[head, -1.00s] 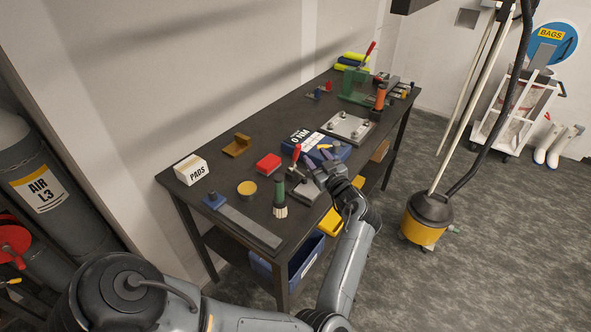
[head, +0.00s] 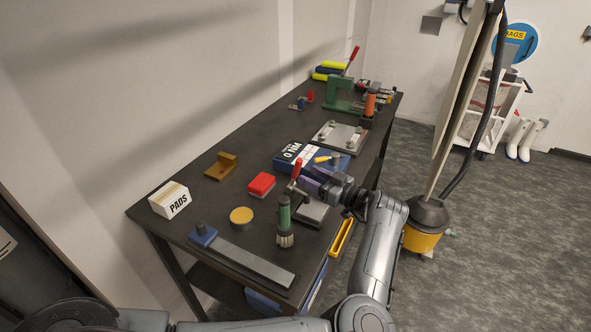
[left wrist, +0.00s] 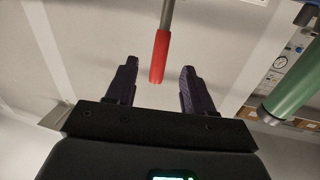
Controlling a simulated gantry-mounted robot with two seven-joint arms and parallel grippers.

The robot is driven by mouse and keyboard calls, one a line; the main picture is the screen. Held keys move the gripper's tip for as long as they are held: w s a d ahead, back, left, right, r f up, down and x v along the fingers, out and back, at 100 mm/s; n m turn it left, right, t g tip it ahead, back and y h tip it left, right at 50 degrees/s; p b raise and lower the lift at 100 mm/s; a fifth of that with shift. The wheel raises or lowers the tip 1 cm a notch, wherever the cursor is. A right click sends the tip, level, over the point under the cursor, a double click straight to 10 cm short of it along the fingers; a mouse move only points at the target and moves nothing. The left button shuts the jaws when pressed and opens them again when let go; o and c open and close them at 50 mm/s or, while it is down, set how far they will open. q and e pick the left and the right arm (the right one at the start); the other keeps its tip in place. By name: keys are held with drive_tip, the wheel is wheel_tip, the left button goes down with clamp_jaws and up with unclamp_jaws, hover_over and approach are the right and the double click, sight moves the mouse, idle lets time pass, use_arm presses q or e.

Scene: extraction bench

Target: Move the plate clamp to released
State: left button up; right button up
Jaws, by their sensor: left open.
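The plate clamp's red handle (head: 296,171) stands up from a grey metal base (head: 313,213) near the bench's front edge. My left gripper (head: 308,184) is open right beside the handle, with its dark purple fingers pointing at it. In the left wrist view the red handle (left wrist: 159,58) hangs from its metal rod between the two spread fingers (left wrist: 158,72), with a gap on each side. The lower part of the clamp is partly hidden behind the gripper and the green-handled brush. My right gripper is not in view.
A green-handled brush (head: 285,218) stands close by the clamp, also at the right of the left wrist view (left wrist: 292,92). A blue box (head: 322,164) lies behind the gripper. A red block (head: 262,185), a round tin (head: 241,217) and a pads box (head: 170,200) are farther left.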

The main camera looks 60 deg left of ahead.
sight(297, 169)
use_arm(q)
drive_tip(key=shift+p+x, duration=0.3)
drive_tip(key=shift+x, duration=2.85)
clamp_jaws()
